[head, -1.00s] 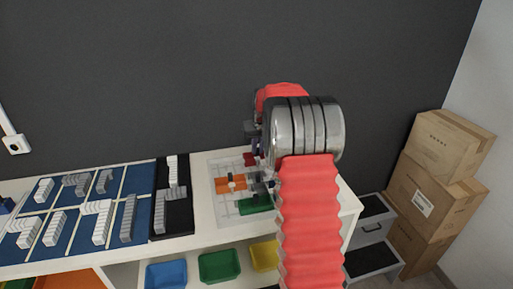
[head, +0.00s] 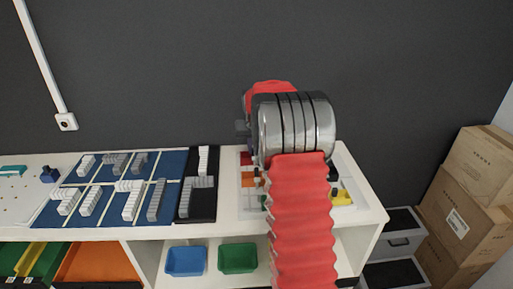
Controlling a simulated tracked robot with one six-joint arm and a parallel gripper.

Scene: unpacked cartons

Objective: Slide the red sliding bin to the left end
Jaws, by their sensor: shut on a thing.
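I cannot make out a red sliding bin for certain. A blue bin (head: 186,261) and a green bin (head: 238,258) stand on the lower shelf under the worktop. The shelf to the right of the green bin is covered by my red-sleeved arm, so any bin there is hidden. My arm reaches forward over the right part of the worktop. My gripper is hidden behind the arm, so neither its fingers nor anything between them shows.
A pale mat (head: 345,207) with orange, red and yellow pieces lies under my arm. Blue sorting boards (head: 108,187) and a black board (head: 198,185) lie left of it. An orange bin (head: 98,262) sits lower left. Cartons (head: 480,163) and a step unit (head: 402,240) stand right.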

